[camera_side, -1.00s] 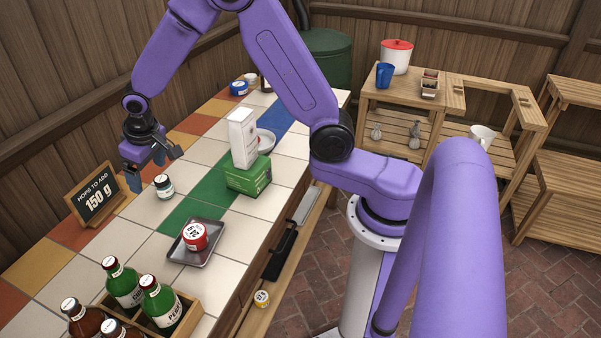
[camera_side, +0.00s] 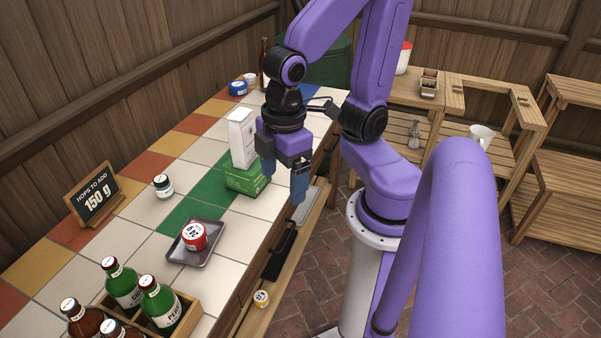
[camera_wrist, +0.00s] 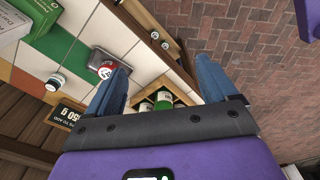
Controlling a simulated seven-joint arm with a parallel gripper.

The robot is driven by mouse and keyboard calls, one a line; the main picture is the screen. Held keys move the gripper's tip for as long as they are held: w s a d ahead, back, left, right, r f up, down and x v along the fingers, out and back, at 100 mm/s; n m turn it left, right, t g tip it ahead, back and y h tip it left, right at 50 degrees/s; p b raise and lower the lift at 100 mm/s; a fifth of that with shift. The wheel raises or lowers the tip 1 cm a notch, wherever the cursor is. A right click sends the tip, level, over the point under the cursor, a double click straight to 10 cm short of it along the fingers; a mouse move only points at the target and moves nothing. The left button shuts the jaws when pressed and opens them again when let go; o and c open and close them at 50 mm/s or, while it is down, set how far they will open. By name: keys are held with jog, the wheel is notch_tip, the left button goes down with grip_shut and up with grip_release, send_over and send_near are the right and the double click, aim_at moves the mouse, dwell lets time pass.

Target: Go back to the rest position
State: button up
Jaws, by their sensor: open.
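My gripper (camera_side: 284,178) is open and empty, with its blue fingers pointing down. In the side view it hangs over the right edge of the tiled counter, in front of the green box (camera_side: 246,176) and the white carton (camera_side: 241,137). In the wrist view my two blue fingers (camera_wrist: 160,90) are spread apart with nothing between them close up. My arm is folded in near its column. Part of the green box is hidden behind a finger.
A small jar (camera_side: 163,186) stands on the counter. A red-lidded tin (camera_side: 194,236) sits on a metal tray (camera_side: 208,257). A wooden crate (camera_side: 190,313) of bottles is at the front, a "150 g" sign (camera_side: 92,195) at the left. Wooden shelves (camera_side: 560,180) stand at the right.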

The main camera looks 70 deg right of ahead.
jog(key=shift+s+d+n, duration=0.25)
jog(key=shift+s+d, duration=0.1)
jog(key=shift+s, duration=0.4)
jog(key=shift+s+d+n, duration=0.25)
jog(key=shift+s+d, duration=0.1)
jog(key=shift+s, duration=0.35)
